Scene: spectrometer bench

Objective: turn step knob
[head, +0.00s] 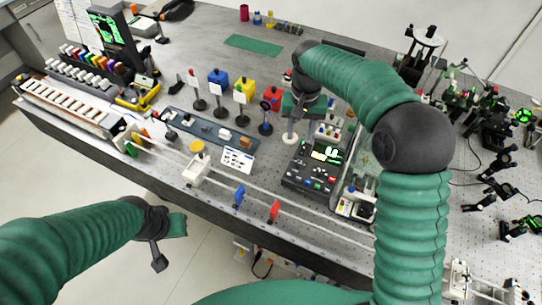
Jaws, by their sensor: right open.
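A dark control box (312,170) with a small lit screen and several coloured buttons stands on the bench, right of the picture's middle. The step knob cannot be told apart from the small controls at this size. My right gripper (300,107) is open and points down behind the box, just beyond and left of its screen. A white round piece (290,138) shows below the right gripper; I cannot tell whether they touch. My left gripper (168,243) hangs off the near edge of the bench, away from the box, and its jaw state is unclear.
Red (274,211) and blue (239,196) pieces stand on the front rail. Blue (218,79) and yellow (244,88) blocks stand behind. Optics (485,105) crowd the right. A green mat (253,45) lies at the back.

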